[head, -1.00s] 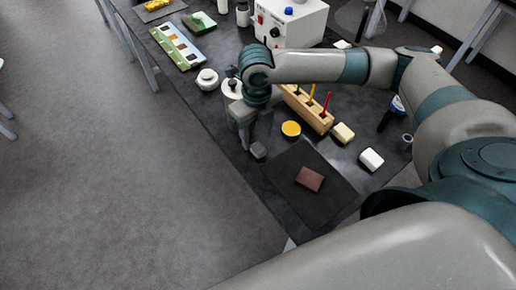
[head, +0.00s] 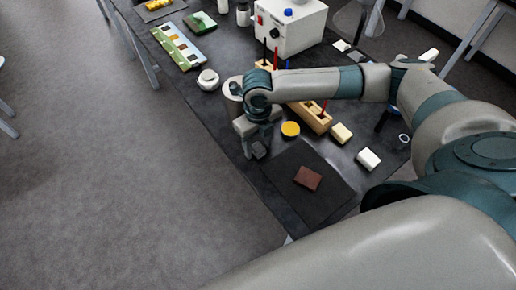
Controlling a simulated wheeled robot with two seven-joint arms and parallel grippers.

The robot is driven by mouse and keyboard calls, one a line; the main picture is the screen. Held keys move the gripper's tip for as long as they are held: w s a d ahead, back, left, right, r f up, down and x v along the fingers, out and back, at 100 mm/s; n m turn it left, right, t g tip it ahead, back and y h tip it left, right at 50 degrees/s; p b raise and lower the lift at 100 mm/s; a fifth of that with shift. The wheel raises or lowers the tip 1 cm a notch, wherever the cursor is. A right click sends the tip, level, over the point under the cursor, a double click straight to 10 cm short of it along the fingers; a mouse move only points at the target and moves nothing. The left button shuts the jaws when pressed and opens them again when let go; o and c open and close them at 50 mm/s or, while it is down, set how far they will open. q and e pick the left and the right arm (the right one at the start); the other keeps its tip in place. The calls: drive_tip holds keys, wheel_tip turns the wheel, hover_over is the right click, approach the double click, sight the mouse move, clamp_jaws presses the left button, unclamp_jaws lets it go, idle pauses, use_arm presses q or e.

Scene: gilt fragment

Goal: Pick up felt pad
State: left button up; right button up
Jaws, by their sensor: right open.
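A small dark grey block, which looks like the felt pad (head: 260,151), lies on the dark table near its left edge, just beyond the black mat. My right gripper (head: 257,148) points down at it with its jaws open. The fingers appear to be on either side of the pad, but whether they touch it I cannot tell. The gripper body hides part of the pad. My left gripper is not in view.
A brown block (head: 307,178) lies on the black mat (head: 326,202). A yellow-topped round tin (head: 290,129), a wooden rack (head: 312,118), a cream block (head: 341,133) and a white block (head: 368,159) stand close by. A white lidded jar (head: 208,80) stands farther back.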

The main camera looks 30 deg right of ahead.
sight(260, 150)
drive_tip(key=c, duration=1.1)
drive_tip(key=shift+r, duration=0.1)
drive_tip(key=shift+r+b, duration=0.4)
drive_tip(key=shift+r, duration=0.1)
drive_tip(key=r, duration=0.1)
drive_tip(key=s+r+b, duration=0.1)
drive_tip(key=r, duration=0.1)
drive_tip(key=shift+d+r, duration=0.1)
drive_tip(key=s+d+r+b, duration=0.2)
drive_tip(key=s+r, duration=0.4)
drive_tip(key=s, duration=0.4)
drive_tip(key=shift+s+d+r+b, duration=0.2)
drive_tip(key=shift+d+r+b, duration=0.1)
drive_tip(key=shift+b, duration=0.25)
drive_tip(key=shift+o, duration=0.2)
